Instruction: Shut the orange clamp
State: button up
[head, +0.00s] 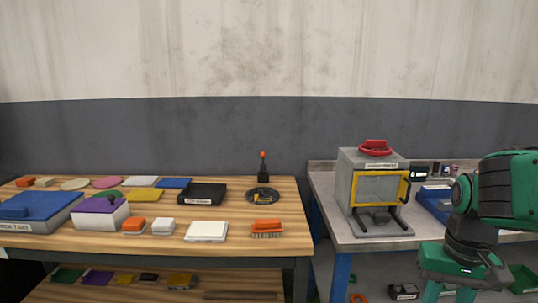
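No part in view is clearly an orange clamp. Nearest in look is a black upright lever with an orange ball knob (263,155), behind a small dark round turntable (262,190) on the wooden table. An orange piece with a bristle-like lower edge (267,226) lies at the front edge of the same table; I cannot tell whether it is a clamp. Both are small, and whether either is open or shut cannot be seen. My green arm shows at the right, well away from them.
The wooden table (165,236) holds a blue tray, a purple-topped box, a black tray (202,194) and several flat pieces. A grey bench (340,240) at right bears a yellow-framed box (362,170) with a red handle. A gap separates the tables.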

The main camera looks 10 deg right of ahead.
aim_at(263, 167)
jog(key=z, duration=0.05)
jog(key=i, duration=1)
jog(key=u, duration=0.05)
